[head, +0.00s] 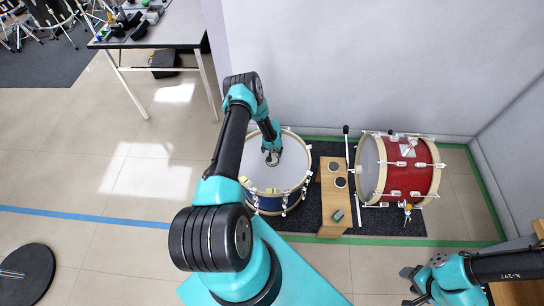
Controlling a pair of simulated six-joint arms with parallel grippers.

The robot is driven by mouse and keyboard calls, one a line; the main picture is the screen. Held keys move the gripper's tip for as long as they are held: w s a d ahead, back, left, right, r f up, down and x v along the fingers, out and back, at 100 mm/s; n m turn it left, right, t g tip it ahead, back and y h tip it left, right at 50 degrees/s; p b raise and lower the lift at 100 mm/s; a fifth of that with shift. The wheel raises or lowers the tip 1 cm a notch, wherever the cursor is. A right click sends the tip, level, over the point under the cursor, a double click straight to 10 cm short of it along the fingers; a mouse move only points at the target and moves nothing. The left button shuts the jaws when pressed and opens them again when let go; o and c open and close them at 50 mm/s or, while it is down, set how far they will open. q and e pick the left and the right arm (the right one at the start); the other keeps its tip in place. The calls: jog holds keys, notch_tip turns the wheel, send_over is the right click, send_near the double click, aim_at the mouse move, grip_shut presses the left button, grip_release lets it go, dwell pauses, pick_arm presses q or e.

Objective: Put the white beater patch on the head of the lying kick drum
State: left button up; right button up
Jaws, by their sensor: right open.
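The lying drum is blue-sided with a pale head (245,172) facing up. My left arm reaches over it, and my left gripper (271,158) is low over the upper middle of the head. The gripper is small here and partly covered by its own arm, so its jaws and anything between them cannot be made out. I cannot pick out a white beater patch; it may be hidden at the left gripper or blend with the pale head. My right gripper (408,286) is open at the lower right, well away from the drum.
A wooden bench (330,200) right of the drum carries two dark round pads and a small green-grey item (338,215). A red drum (408,168) lies on its side further right. Both drums are on a dark mat (375,222). A wall (360,70) stands behind.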

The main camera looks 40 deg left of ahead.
pick_arm(q)
notch_tip(320, 180, up, 4)
jog(key=shift+r, duration=0.25)
dwell(0.5)
jog(key=s+d+r+m+h, duration=0.1)
jog(key=s+d+r, duration=0.1)
jog(key=d+r, duration=0.35)
jog(key=s+d+r+h, duration=0.1)
jog(key=d+r+h, duration=0.1)
jog(key=d, duration=0.7)
jog(key=s+d+r+m+h, duration=0.1)
jog(key=s+d+r, duration=0.1)
jog(key=d+r, duration=0.35)
jog(key=s+d+r+m, duration=0.1)
jog(key=s+d+r, duration=0.8)
jog(key=s+d, duration=0.2)
jog(key=shift+s+d+r+t, duration=0.2)
jog(key=shift+s+r+t, duration=0.1)
jog(key=shift+t, duration=0.1)
